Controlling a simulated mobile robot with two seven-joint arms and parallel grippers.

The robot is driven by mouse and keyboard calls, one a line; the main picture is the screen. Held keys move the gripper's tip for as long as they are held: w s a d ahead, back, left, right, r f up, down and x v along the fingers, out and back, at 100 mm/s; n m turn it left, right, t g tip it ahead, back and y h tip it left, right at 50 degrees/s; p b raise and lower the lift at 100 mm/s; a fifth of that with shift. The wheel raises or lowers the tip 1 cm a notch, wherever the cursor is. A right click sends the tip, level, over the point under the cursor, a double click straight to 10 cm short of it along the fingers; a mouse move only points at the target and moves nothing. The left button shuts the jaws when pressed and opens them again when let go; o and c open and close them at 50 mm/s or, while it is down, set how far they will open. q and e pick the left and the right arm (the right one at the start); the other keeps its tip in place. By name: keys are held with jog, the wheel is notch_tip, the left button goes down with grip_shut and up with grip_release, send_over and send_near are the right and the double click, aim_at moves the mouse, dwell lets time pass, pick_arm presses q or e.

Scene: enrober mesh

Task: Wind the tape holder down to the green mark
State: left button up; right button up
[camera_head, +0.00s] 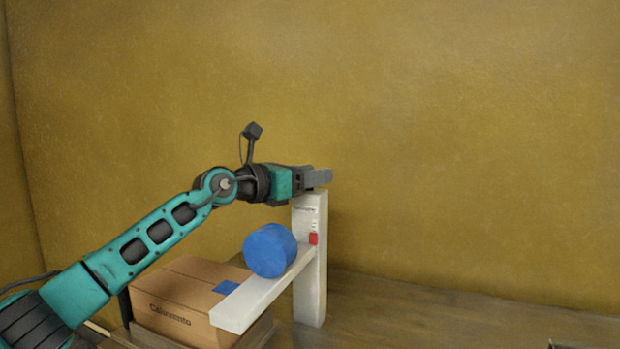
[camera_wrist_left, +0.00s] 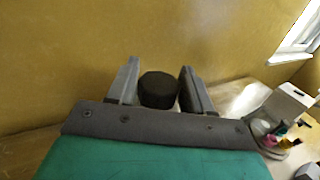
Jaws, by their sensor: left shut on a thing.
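The tape holder is a white upright post (camera_head: 309,275) with a white arm (camera_head: 250,295) reaching out toward the front left. A blue roll (camera_head: 268,251) sits on the arm. A red pointer (camera_head: 313,239) shows on the post near the arm, below small printed marks; I cannot make out a green mark. My left gripper (camera_head: 320,177) is at the top of the post. In the left wrist view its fingers (camera_wrist_left: 157,88) are on either side of a dark round knob (camera_wrist_left: 159,91), shut on it. My right gripper is not in view.
A cardboard box (camera_head: 175,290) stands left of the post, partly under the white arm. The wooden table (camera_head: 420,310) is clear to the right of the post. A white stand (camera_wrist_left: 285,105) with small coloured items is at the right in the left wrist view. A yellow wall (camera_head: 450,130) is behind.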

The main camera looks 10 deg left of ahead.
pick_arm(q)
jog(key=shift+a+f+m+g+h+b, duration=0.1)
jog(key=shift+f+m+g+h+b, duration=0.1)
jog(key=shift+m+g+h+b, duration=0.7)
jog(key=shift+r+m+g+h, duration=0.25)
jog(key=shift+m+g+h, duration=0.55)
jog(key=shift+g+h, duration=0.25)
jog(key=shift+f+m+g+h+p, duration=0.1)
jog(key=shift+m+g+h+p, duration=0.15)
jog(key=shift+m+g+p, duration=0.15)
jog(key=o, duration=0.9)
jog(key=shift+o, duration=0.2)
jog(key=b+v, duration=0.1)
jog(key=v, duration=1.1)
jog(key=shift+s+a, duration=0.3)
